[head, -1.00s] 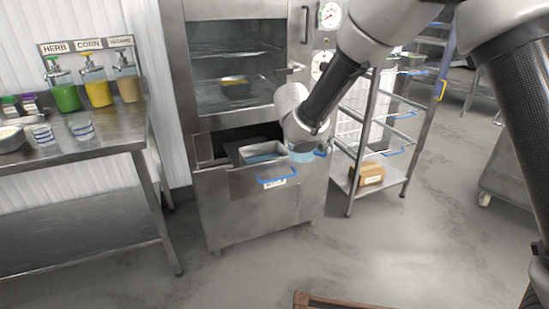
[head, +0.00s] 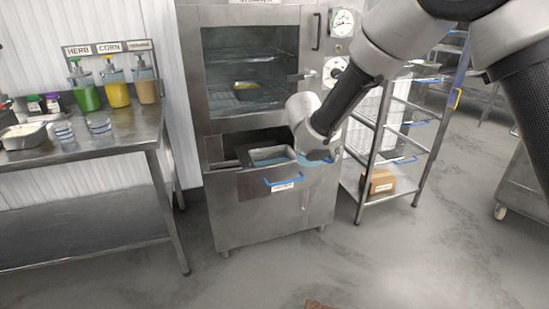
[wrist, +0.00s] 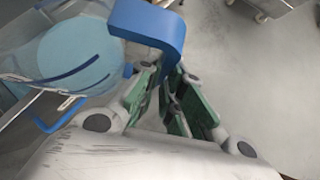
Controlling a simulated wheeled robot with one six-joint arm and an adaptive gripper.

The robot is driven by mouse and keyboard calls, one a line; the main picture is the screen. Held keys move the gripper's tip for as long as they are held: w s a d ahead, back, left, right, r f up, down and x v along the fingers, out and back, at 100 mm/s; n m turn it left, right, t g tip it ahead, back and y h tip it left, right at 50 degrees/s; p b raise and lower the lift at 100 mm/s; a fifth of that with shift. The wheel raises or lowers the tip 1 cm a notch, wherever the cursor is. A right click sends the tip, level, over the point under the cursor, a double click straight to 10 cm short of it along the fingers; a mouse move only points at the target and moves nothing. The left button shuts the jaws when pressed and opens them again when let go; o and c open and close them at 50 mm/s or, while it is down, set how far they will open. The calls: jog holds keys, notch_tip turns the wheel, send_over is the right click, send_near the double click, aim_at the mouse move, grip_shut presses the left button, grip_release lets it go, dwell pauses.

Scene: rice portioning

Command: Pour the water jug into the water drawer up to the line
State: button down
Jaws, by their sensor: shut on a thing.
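The water drawer (head: 246,186) is pulled out from the lower part of the steamer, with a blue handle and a label on its front. Its grey pan (head: 252,153) holds bluish water; I cannot make out a fill line. The clear water jug (wrist: 35,75) has dark blue marks and light blue water inside. My gripper (wrist: 172,98) is shut on the jug's blue handle (wrist: 150,25), with green pads at its sides. In the head view the jug (head: 318,158) is mostly behind my arm, at the drawer's right end. I cannot tell whether water is flowing.
The steamer (head: 210,125) stands above the drawer, with gauges on its right. A wire rack (head: 372,160) with a cardboard box (head: 380,182) stands close on the right. A steel table (head: 85,143) with dispensers is on the left.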

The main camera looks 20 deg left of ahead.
jog(key=s+d+r, duration=0.3)
jog(key=s+d, duration=0.1)
jog(key=s, duration=0.7)
dwell(0.3)
jog(key=shift+s+d, duration=0.1)
